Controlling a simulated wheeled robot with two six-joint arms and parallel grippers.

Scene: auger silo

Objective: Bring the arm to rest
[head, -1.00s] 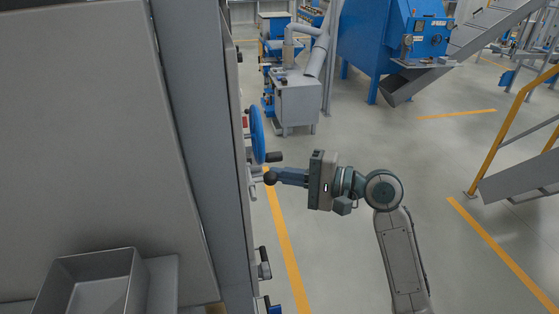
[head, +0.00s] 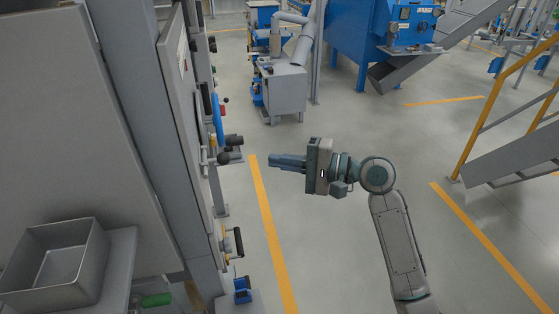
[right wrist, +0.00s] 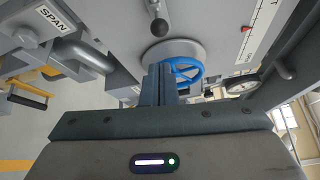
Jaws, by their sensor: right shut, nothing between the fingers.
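My right gripper (head: 272,161) is shut and empty in the head view. It points left toward the machine panel, with a clear gap between its fingertips and the lever with a dark ball knob (head: 223,158). In the right wrist view the closed fingers (right wrist: 158,84) point at the panel, in front of a blue handwheel (right wrist: 187,72). The lever with its dark knob (right wrist: 159,27) shows above them. The handwheel also shows edge-on in the head view (head: 218,118). My left gripper is not in view.
The grey machine (head: 130,130) fills the left, with a metal bin (head: 92,262) at its front. A yellow stair rail (head: 490,105) stands at right. The floor around my right arm is open.

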